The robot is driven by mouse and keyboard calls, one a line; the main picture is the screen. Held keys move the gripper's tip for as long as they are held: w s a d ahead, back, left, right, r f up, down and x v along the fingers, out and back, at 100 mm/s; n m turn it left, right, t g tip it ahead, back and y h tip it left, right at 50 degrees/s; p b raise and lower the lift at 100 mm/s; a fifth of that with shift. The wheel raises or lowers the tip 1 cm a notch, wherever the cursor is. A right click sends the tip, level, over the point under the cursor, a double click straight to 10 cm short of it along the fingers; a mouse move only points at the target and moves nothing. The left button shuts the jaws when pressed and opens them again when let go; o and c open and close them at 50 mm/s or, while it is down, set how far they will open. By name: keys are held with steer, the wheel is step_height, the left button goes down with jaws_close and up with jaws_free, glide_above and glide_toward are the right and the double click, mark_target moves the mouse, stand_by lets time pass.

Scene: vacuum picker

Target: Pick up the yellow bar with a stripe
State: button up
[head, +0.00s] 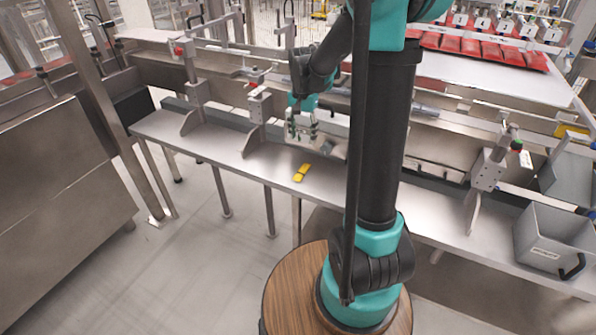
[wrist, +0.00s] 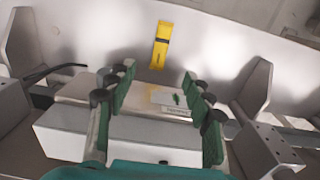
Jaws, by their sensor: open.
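The yellow bar with a dark stripe (head: 301,173) lies flat on the metal shelf near its front edge in the head view. In the wrist view the yellow bar (wrist: 161,45) lies at the upper middle, ahead of the fingertips, with its dark stripe across it. My gripper (head: 302,122) is above the shelf, farther back than the bar and apart from it. In the wrist view my gripper (wrist: 157,80) has its two green-padded fingers spread apart with nothing held between them. Both ends of the bar show in the wrist view.
The metal shelf (head: 235,150) carries upright brackets (head: 258,115) on either side of the gripper. A grey bin (head: 552,240) stands at the shelf's right end. Red packs (head: 480,47) lie on the machine at the back. The shelf around the bar is clear.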

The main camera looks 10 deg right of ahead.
glide_above(302, 171)
step_height(302, 171, down, 10)
steer(key=shift+s+f, duration=0.1)
steer(key=shift+s, duration=0.05)
steer(key=shift+w+f, duration=0.2)
steer(key=shift+f, duration=2.35)
jaws_close()
steer(key=shift+r, duration=0.1)
step_height(302, 171, up, 28)
